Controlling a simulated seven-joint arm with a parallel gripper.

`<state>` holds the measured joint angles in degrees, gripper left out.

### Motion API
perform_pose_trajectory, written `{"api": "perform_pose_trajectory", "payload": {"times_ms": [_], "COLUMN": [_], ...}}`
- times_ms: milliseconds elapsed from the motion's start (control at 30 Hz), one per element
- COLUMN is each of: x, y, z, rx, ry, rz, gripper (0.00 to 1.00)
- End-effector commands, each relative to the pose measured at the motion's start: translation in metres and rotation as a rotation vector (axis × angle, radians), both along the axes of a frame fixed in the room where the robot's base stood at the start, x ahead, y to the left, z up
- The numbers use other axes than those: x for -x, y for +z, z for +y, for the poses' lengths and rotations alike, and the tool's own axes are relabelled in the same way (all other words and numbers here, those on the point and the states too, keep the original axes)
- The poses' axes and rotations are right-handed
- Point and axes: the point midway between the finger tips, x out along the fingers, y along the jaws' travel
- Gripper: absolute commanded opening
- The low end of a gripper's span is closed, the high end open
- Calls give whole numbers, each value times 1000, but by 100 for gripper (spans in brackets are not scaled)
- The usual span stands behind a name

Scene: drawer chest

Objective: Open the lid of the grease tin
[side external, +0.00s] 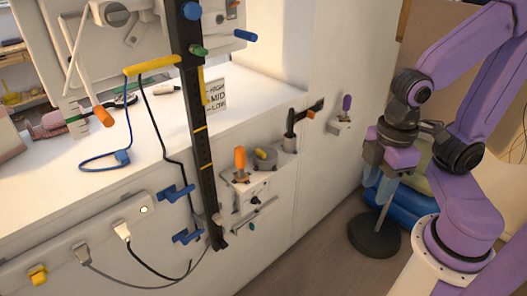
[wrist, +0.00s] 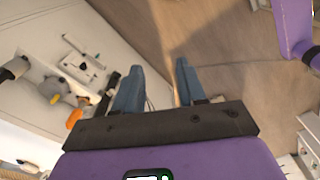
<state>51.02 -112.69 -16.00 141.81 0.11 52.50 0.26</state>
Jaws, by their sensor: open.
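A small round grey tin with a yellow piece on top (side external: 265,157) sits on a ledge of the white chest front, right of an orange handle. I take it to be the grease tin; its lid looks shut. In the wrist view it seems to be the grey round thing (wrist: 49,87) at the left edge, small and partly unclear. My gripper (side external: 381,190) is well to the right of the tin and apart from it, pointing down in front of a dark round stand. In the wrist view its blue fingers (wrist: 160,68) are spread with nothing between them.
The orange handle (side external: 240,158) stands close beside the tin. A black lever (side external: 302,116) and a purple-knobbed bracket (side external: 345,110) stick out farther right. A tall black rail (side external: 203,150) with cables stands left. The dark round stand (side external: 374,239) is on the floor. Open floor lies between chest and arm.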

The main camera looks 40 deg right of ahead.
Motion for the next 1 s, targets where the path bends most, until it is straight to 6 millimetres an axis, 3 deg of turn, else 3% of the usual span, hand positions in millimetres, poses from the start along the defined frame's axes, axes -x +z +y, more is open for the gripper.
{"api": "perform_pose_trajectory", "payload": {"times_ms": [167, 300, 467, 633, 800, 1000], "x": [-50, -112, -188, -269, -339, -384], "y": [6, 6, -3, -22, -49, -73], "z": [26, 44, 48, 31, -5, -45], "rx": [7, 10, 13, 17, 19, 18], "ry": [-151, -316, -505, -704, -892, -1035], "rz": [4, 8, 13, 18, 23, 26], "gripper": [40, 40, 40, 40, 40, 40]}}
